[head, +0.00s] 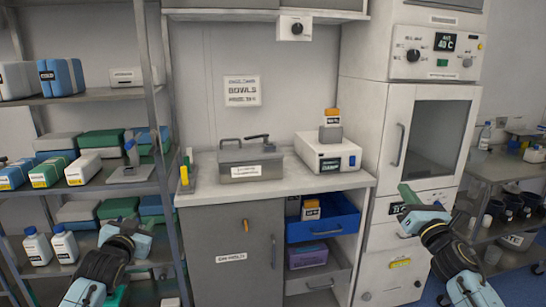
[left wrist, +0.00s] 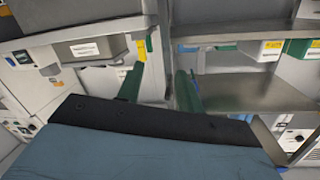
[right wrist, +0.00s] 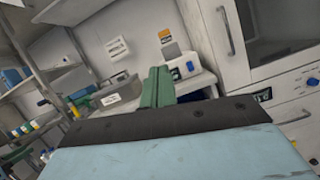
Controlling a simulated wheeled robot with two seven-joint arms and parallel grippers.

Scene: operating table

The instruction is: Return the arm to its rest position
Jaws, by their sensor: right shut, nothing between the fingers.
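My left gripper (left wrist: 160,78) shows its two green fingers apart with nothing between them in the left wrist view. In the head view the left arm is at lower left, in front of the shelf rack, and its fingers are hard to make out. My right gripper (head: 407,194) is at lower right in the head view, in front of the white cabinet. Its green fingers are together and empty, as the right wrist view (right wrist: 157,86) also shows. Both arms are bent, with the hands raised in front of me.
A shelf rack (head: 100,97) with boxes and bottles stands at left. The counter (head: 280,186) bears a lidded metal bath (head: 251,160) and a white device (head: 328,153). Below is an open blue drawer (head: 322,225). A tall oven cabinet (head: 375,120) and a side table (head: 505,170) are at right.

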